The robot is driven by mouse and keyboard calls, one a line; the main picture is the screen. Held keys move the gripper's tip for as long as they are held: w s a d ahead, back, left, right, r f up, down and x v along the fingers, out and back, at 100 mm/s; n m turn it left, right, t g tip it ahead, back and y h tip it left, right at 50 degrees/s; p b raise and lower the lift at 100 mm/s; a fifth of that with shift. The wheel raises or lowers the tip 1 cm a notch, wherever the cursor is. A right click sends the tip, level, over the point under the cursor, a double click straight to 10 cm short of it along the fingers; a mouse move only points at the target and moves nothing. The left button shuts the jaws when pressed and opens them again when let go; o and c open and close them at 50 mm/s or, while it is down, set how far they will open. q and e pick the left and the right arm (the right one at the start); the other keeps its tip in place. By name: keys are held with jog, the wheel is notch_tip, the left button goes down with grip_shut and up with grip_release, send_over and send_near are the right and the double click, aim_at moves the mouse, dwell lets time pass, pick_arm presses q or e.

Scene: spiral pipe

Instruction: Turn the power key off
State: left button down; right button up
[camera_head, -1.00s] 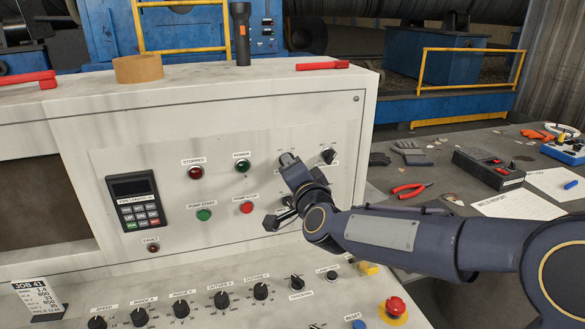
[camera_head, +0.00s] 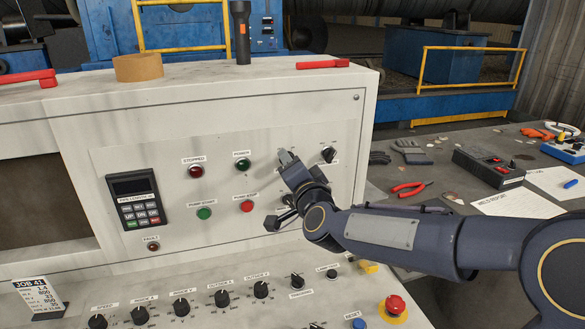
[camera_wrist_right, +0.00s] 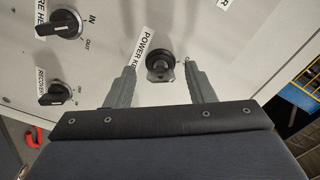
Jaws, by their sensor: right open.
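The power key (camera_wrist_right: 160,66) sits in its round lock on the pale panel in the right wrist view, beside a "POWER KEY" label. My right gripper (camera_wrist_right: 161,72) is open, with one finger on each side of the key and visible gaps between them. I cannot tell how far the fingertips are from the panel. My left gripper is not in view.
A selector switch (camera_head: 328,155) is right of my gripper. The green power lamp (camera_head: 243,165) and red pump stop button (camera_head: 247,206) are to its left. Two black knobs, one marked IN and OUT (camera_wrist_right: 66,24), are near the key. A red emergency button (camera_head: 396,304) is below.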

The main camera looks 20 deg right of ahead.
jog(key=s, duration=0.7)
jog(key=shift+s+d+b, duration=0.15)
jog(key=shift+s+b, duration=0.2)
jog(key=shift+s, duration=0.05)
jog(key=s+d+f+n+g+y+p, duration=0.1)
jog(key=s+f+n+g, duration=0.3)
jog(key=s, duration=0.9)
jog(key=s+d+f+n+g+y+p, duration=0.2)
jog(key=s+f+n+g, duration=0.3)
jog(key=s, duration=0.9)
notch_tip(320, 180, down, 5)
jog(key=g, duration=0.3)
jog(key=shift+s+d+n+p, duration=0.3)
jog(key=shift+d+p, duration=0.05)
jog(key=shift+p, duration=0.05)
jog(key=shift+f, duration=0.1)
